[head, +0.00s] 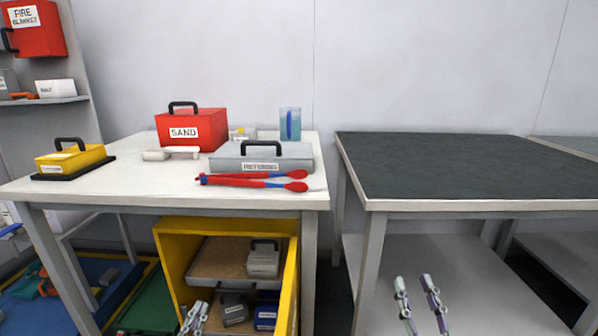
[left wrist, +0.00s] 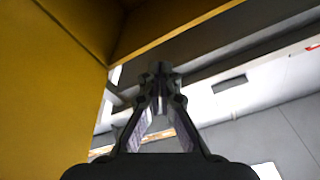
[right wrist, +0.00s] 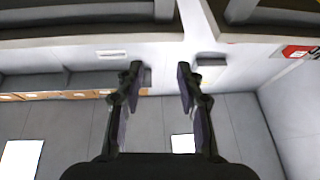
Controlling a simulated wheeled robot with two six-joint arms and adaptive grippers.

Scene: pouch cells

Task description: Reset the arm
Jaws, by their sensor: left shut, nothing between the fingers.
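My left gripper (head: 194,316) is at the bottom of the head view, in front of the open yellow cabinet (head: 172,262) under the white table. In the left wrist view my left gripper (left wrist: 160,75) has its fingertips together with nothing between them, and yellow panels fill the left side. My right gripper (head: 418,284) is low in front of the dark-topped table (head: 460,165). In the right wrist view my right gripper (right wrist: 158,80) has its fingers apart and empty.
Boxes sit inside the cabinet. The dark tabletop is clear.

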